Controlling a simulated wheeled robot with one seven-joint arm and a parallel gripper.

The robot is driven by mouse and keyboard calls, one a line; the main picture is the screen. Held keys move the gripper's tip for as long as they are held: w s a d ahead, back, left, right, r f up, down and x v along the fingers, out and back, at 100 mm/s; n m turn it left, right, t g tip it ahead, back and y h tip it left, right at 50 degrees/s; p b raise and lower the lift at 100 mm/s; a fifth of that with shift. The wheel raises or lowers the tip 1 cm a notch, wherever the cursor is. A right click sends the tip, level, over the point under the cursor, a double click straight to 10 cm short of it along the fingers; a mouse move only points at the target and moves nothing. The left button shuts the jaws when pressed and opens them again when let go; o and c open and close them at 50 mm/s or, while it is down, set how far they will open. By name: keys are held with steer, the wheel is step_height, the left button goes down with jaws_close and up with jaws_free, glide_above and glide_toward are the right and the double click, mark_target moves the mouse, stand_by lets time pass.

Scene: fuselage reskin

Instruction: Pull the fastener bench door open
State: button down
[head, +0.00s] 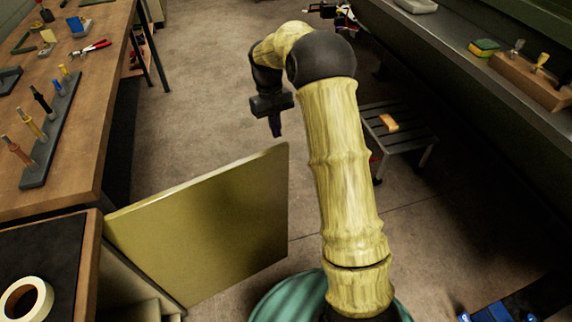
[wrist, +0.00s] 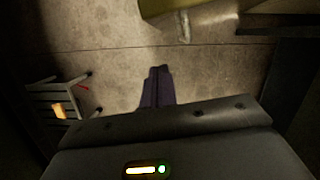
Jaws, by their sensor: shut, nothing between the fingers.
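The fastener bench door (head: 205,225) is an olive-yellow panel in the head view, standing swung out from the bench (head: 88,265) at the lower left. Its free edge points towards the middle of the floor. My gripper (head: 277,133) points down beyond the far top corner of the door, apart from it. In the wrist view the dark fingers (wrist: 158,72) are together with nothing between them, over bare floor. The door (wrist: 215,14) shows at the top of the wrist view, with a small pale bar at its edge; I cannot tell whether this is the handle.
A long workbench (head: 75,120) with a tool rack and pliers runs along the left. A grey step stool (head: 400,135) with an orange block stands right of my arm. A shelf (head: 470,75) lines the right. The floor between (head: 200,110) is clear.

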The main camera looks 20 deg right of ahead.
mark_target(286, 166)
steer(key=shift+f, duration=0.1)
steer(key=s+f+b, duration=0.1)
steer(key=f, duration=0.2)
steer(key=s+f+b, duration=0.1)
steer(key=s+f, duration=0.1)
steer(key=f, duration=0.1)
steer(key=s+d+f, duration=0.1)
steer(key=s+f, duration=0.1)
steer(key=f, duration=0.1)
steer(key=shift+s+d+f+b, duration=0.1)
steer(key=shift+s+f+b, duration=0.15)
steer(key=shift+f+b, duration=0.15)
steer(key=shift+s, duration=0.35)
